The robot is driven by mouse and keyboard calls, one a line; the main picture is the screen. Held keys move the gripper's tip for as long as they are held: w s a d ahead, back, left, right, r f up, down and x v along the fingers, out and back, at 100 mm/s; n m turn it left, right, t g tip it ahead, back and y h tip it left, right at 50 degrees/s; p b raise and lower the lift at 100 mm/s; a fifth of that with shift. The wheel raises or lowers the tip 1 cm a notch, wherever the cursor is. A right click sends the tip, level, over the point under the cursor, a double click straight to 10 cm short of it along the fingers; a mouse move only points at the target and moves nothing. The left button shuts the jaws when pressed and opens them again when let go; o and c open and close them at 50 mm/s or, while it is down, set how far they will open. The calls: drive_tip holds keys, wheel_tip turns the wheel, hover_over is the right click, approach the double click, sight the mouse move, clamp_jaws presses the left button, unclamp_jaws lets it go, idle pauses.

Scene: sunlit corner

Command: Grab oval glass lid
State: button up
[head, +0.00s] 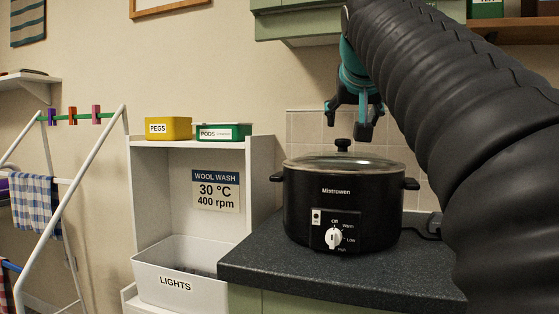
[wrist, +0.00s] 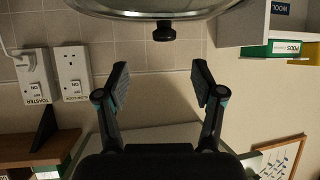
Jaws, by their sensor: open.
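The oval glass lid (head: 320,162) sits on the black slow cooker (head: 330,205) on the counter. Its dark knob (head: 343,145) stands up at the middle of the lid. My gripper (head: 352,118) is open and empty, a little above the knob and pointing down. In the wrist view, which is upside down, my gripper (wrist: 161,80) has its two fingers spread apart. The lid's edge (wrist: 110,12) and knob (wrist: 164,31) show at the top, beyond the fingertips and between them from side to side. Nothing touches the knob.
The dark counter (head: 300,268) has bare space in front of the cooker. A white shelf unit (head: 260,180) stands left, with a yellow pegs box (head: 168,128) and green pods box (head: 223,132) on top. A green cupboard (head: 300,25) hangs above. Wall sockets (wrist: 70,70) are nearby.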

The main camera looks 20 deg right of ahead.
sight(343, 140)
drive_tip(key=x, duration=0.5)
drive_tip(key=shift+w+d+f, duration=0.2)
drive_tip(key=shift+w, duration=0.1)
drive_tip(key=shift+w+a+r+x, duration=0.1)
drive_tip(key=shift+x, duration=0.75)
drive_tip(key=shift+w+a+r+x, duration=0.1)
drive_tip(key=shift+a+x, duration=0.05)
drive_tip(key=shift+x, duration=0.75)
drive_tip(key=shift+w+a+r+x, duration=0.1)
drive_tip(key=shift+x, duration=0.75)
clamp_jaws()
